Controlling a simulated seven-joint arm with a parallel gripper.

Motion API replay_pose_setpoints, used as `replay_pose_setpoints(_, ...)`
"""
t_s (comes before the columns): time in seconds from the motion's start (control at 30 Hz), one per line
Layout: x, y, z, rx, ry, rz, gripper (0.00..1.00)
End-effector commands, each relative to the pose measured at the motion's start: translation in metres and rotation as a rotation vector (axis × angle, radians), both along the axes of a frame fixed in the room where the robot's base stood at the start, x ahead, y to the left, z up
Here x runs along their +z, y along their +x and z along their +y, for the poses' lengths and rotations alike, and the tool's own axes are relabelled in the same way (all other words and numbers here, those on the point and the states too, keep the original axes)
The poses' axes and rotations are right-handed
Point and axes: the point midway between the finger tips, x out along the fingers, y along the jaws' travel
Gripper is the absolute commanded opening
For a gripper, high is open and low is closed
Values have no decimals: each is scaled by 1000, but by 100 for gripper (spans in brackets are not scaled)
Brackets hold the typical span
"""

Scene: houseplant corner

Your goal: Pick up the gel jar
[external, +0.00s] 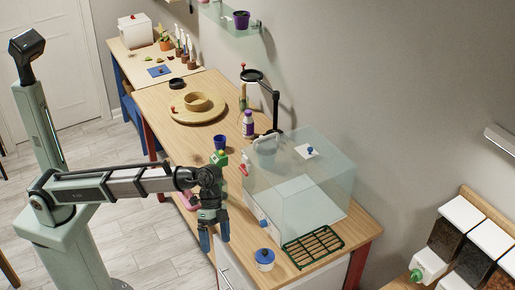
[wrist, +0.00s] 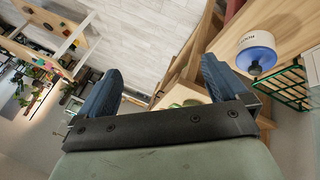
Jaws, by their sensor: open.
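A small white jar with a blue knobbed lid, which looks like the gel jar (external: 264,262), stands upright near the table's front edge. It also shows at the upper right of the wrist view (wrist: 257,50), with dark lettering too small to read. My gripper (external: 214,234) points down to the left of the jar, near the table's edge. In the wrist view, my gripper's two blue fingers (wrist: 162,78) are spread apart with nothing between them. The jar is outside the fingers, to the right, and not touched.
A green wire rack (external: 313,247) lies right of the jar. A clear glass box (external: 308,185) stands behind it. A blue cup (external: 220,142), a purple-and-white bottle (external: 248,124) and a round wooden board (external: 180,115) are farther back on the wooden table (external: 150,100).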

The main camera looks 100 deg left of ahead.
Motion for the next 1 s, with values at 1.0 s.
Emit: replay_pose_setpoints(1.0, -41, 76, 76, 569, 409, -176, 100)
